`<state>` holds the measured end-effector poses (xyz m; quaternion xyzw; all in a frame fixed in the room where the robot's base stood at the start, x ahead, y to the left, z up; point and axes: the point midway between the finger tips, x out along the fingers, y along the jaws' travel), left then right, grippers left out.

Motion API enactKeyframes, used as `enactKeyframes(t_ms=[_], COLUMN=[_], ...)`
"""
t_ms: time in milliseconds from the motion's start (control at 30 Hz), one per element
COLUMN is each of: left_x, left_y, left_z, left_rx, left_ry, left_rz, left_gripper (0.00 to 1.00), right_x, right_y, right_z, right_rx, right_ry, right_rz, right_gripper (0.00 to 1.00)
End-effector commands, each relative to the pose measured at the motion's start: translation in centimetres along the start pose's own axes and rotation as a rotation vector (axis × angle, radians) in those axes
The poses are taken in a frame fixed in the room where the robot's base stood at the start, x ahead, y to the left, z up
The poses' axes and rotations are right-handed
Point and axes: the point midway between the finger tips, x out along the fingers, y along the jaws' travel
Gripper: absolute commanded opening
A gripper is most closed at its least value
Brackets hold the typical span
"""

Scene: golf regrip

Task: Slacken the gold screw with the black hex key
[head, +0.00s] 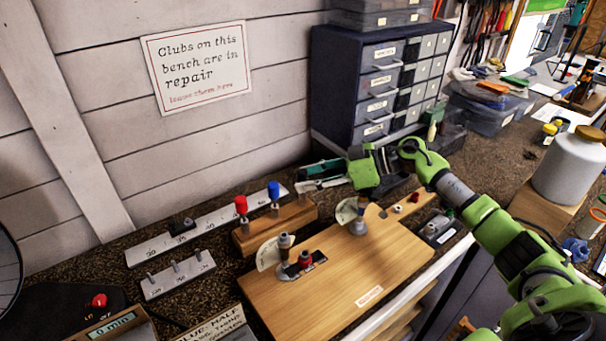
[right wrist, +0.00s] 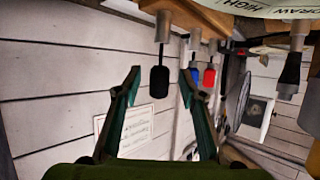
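My right gripper (head: 306,178) is open above the right end of the wooden key block (head: 282,222). In the right wrist view, seen upside down, the black hex key (right wrist: 159,82) stands in the block, its dark handle between the open fingers, with gaps on both sides. In the head view the gripper hides this key. The red-handled key (head: 241,205) and blue-handled key (head: 273,190) stand in the same block. I cannot pick out the gold screw for sure; metal fittings with pale dials (head: 284,241) stand on the wooden board (head: 330,285). My left gripper is not in view.
A drawer cabinet (head: 335,62) stands behind the gripper. Grey numbered racks (head: 179,274) lie left of the block. A white jar (head: 572,168) stands at the right. The board's front part is clear.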

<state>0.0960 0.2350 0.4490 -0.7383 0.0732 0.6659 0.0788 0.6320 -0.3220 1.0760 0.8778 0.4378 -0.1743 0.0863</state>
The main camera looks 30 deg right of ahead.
Motion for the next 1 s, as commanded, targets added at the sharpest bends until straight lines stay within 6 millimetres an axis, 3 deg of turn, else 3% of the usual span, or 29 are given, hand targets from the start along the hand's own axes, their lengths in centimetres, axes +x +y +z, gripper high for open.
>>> enactKeyframes(t_ms=[133, 367, 400, 533, 1000], left_x=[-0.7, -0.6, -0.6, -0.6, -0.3], left_y=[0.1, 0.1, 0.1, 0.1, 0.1], left_z=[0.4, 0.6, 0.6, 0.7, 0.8], left_rx=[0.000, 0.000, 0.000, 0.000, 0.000], left_ry=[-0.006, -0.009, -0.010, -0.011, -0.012], left_rz=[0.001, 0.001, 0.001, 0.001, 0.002], left_gripper=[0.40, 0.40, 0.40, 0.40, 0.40], right_x=[1.6, 1.8, 1.8, 1.8, 1.6], right_y=[0.0, 0.1, 0.1, 0.1, 0.1], right_z=[-0.2, 0.0, 0.0, 0.0, -0.5], right_rx=[-0.001, -0.001, -0.001, -0.001, -0.003], right_ry=[0.001, -0.001, -0.001, -0.001, 0.001], right_rz=[0.000, 0.001, 0.001, 0.001, 0.002], right_gripper=[0.38, 0.38, 0.35, 0.01, 0.00])
